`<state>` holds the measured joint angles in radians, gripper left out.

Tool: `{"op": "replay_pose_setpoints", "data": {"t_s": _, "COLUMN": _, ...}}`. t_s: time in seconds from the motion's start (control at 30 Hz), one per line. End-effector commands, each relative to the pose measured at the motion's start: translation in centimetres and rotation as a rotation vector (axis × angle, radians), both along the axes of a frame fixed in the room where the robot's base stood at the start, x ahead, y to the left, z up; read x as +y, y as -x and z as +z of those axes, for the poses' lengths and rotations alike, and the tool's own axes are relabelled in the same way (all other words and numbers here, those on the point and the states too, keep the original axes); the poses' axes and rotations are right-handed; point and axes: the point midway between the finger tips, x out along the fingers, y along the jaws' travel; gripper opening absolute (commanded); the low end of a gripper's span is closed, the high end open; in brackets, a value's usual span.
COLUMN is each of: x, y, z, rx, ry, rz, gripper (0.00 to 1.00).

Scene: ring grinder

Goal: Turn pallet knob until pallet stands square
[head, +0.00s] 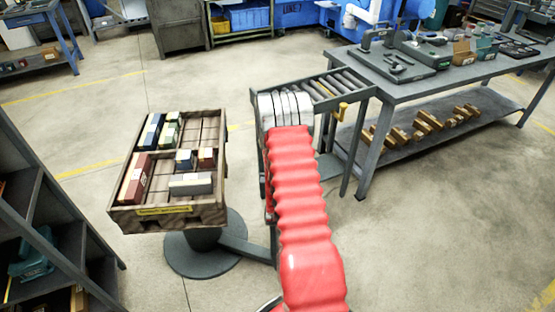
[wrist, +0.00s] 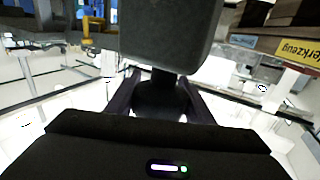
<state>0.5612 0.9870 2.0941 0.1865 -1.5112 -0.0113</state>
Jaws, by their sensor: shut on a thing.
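The pallet (head: 166,222) is a brown tray with a yellow label on its near side, on a grey round-footed stand. Its near edge runs roughly level in the head view, but I cannot tell whether it stands square to the roller track. In the wrist view its side and yellow label (wrist: 297,51) show at upper right. My gripper (wrist: 158,92) is shut on a dark rounded piece (wrist: 160,100), which looks like the pallet knob, below a large grey block. My red-sleeved arm hides the gripper in the head view.
Coloured boxes (head: 136,178) lie in several pallet compartments. A roller track (head: 330,88) stands just right of the pallet, behind my arm. A workbench (head: 405,80) with tools is at right, and a dark shelf (head: 45,225) at near left. Open floor lies between.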

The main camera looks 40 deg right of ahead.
Motion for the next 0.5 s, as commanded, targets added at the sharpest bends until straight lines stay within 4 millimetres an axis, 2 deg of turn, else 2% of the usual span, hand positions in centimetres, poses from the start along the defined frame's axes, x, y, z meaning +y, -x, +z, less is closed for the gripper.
{"op": "replay_pose_setpoints", "data": {"t_s": 0.5, "x": -0.47, "y": 0.60, "z": 0.04, "rx": -0.002, "ry": 0.001, "rz": -0.311, "gripper": 0.26}}
